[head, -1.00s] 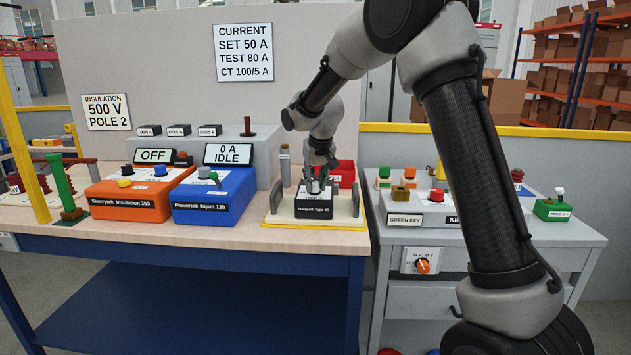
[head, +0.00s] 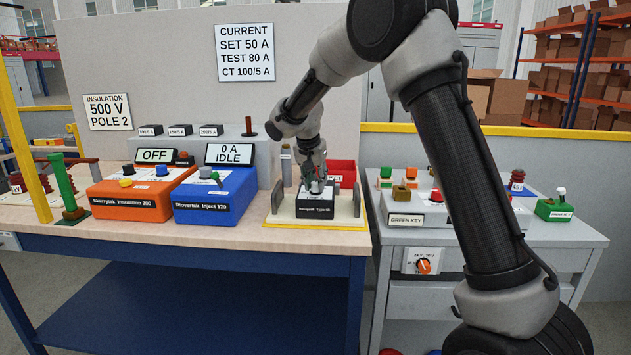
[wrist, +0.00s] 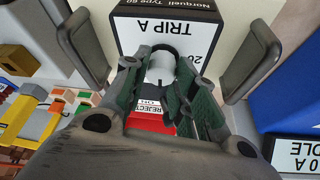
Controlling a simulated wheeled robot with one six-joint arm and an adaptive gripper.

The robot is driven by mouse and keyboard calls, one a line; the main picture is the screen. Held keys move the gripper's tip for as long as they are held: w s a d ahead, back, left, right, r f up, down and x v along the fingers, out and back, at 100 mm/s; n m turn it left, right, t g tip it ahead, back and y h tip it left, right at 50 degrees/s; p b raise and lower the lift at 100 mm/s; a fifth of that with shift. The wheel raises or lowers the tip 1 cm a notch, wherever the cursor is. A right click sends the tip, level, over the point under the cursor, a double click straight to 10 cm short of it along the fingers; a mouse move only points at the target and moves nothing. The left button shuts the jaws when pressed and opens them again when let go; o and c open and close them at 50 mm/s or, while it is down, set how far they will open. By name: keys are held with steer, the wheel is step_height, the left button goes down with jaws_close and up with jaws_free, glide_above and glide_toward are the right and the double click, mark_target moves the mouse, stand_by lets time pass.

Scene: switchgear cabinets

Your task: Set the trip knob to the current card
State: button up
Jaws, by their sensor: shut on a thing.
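The current card (head: 245,53) on the back panel reads SET 50 A, TEST 80 A, CT 100/5 A. The black Norquell Type 60 unit (head: 315,208) sits in a pale fixture (head: 275,216) on the bench. Its white face shows TRIP A and part of a 20 mark in the wrist view (wrist: 185,28). My gripper (head: 315,184) points down onto the unit's top. In the wrist view its green-padded fingers (wrist: 163,75) are closed on the pale grey trip knob (wrist: 160,66). The knob's pointer and most scale marks are hidden.
A red REJECT bin (head: 342,172) stands close behind the unit. A blue Plovertek injector (head: 210,195) and an orange Skerrytek tester (head: 135,195) stand to the left. The fixture's grey uprights (wrist: 85,45) flank my gripper. A grey side cabinet (head: 400,245) stands right.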

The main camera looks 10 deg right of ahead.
stand_by(0.3)
steer(key=o, duration=1)
steer(key=v, duration=1.2)
